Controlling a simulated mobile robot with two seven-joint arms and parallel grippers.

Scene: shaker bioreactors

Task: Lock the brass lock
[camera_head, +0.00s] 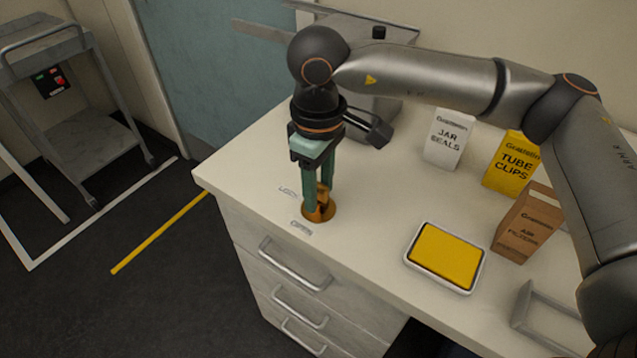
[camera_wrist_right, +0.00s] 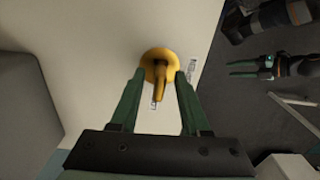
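The brass lock (camera_head: 320,210) is a round brass base with a raised handle, set in the white counter top near its left front corner. In the right wrist view the lock's handle (camera_wrist_right: 159,82) extends from the disc down the picture, between my fingers. My right gripper (camera_head: 318,197) points down over the lock, with one green finger on each side of the handle. In the wrist view my right gripper (camera_wrist_right: 160,78) shows gaps between fingers and handle. My left gripper (camera_wrist_right: 248,68) appears at the upper right, away from the lock, its fingers apart.
A "LOCK" label (camera_head: 289,193) and an "OPEN" label (camera_head: 301,229) lie beside the lock. A yellow-topped tray (camera_head: 445,257), a white jar seals box (camera_head: 448,140), a yellow tube clips box (camera_head: 511,163) and a brown filters box (camera_head: 527,222) stand to the right.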

